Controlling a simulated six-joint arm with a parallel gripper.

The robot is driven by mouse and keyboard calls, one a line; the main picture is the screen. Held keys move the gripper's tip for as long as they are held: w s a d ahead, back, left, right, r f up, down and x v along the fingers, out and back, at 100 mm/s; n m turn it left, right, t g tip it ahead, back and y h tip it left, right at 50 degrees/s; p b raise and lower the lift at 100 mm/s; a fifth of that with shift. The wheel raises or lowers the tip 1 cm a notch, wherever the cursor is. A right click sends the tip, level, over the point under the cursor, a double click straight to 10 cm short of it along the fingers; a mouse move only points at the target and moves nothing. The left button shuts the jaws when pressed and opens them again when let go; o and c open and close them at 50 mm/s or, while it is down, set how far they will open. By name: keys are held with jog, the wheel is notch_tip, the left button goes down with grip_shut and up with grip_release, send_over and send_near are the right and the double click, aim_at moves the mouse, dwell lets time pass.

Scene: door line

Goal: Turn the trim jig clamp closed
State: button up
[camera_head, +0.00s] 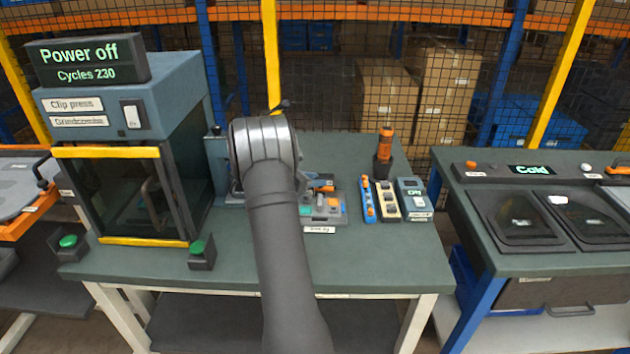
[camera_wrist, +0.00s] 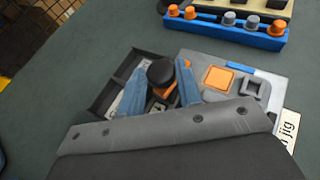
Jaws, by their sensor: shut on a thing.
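The trim jig (camera_head: 322,208) is a grey plate on the bench, with an orange square, a blue strip and a grey square frame. It also shows in the wrist view (camera_wrist: 198,66), with part of its label at the right. The clamp has a round black knob (camera_wrist: 161,72) and orange parts beside and below it. My gripper (camera_wrist: 159,84) has blue fingers on either side of the knob and is shut on it. The fingers hide part of the clamp, so its exact angle is unclear. In the head view my arm covers the gripper and the jig's left side.
A black tray (camera_wrist: 98,112) lies beside the jig. A blue rack with orange and grey knobs (camera_head: 368,200), a beige block (camera_head: 388,201) and a grey meter (camera_head: 413,199) stand right of it. The clip press (camera_head: 125,150) stands left.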

jog(key=shift+w+a+m+g+h, duration=0.15)
jog(key=shift+m+g+h, duration=0.2)
jog(key=shift+m+g, duration=0.4)
jog(key=shift+w+d+m+g+h, duration=0.1)
jog(key=shift+m+g+h, duration=0.25)
jog(key=shift+m+g, duration=0.35)
jog(key=o, duration=1)
jog(key=shift+c, duration=0.2)
jog(key=shift+a, duration=0.1)
jog(key=v, duration=1.2)
